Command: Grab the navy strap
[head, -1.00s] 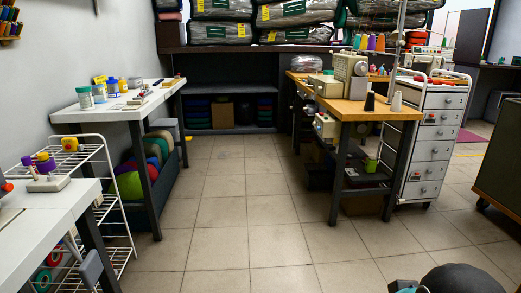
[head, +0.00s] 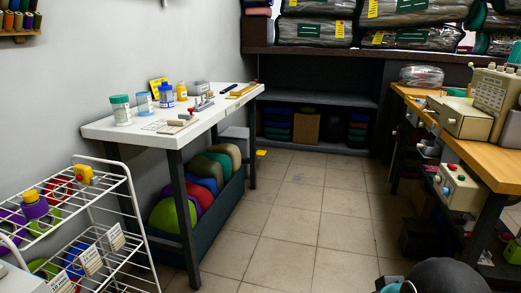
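I cannot make out a navy strap for certain in the head view. Bagged comforters (head: 315,31) in clear plastic, with green labels and yellow tags, lie stacked on the dark shelf unit (head: 340,56) at the back. A small dark item (head: 229,88) lies at the far end of the white table (head: 105,131); it is too small to identify. A dark rounded part of my arm shows at the bottom right edge. My gripper's fingers are not in view.
A white wire rack (head: 134,207) stands at the lower left. A dark bin (head: 224,200) of coloured rolls sits under the white table. A wooden workbench (head: 484,168) with sewing machines is at right. The tiled floor (head: 305,215) between is clear.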

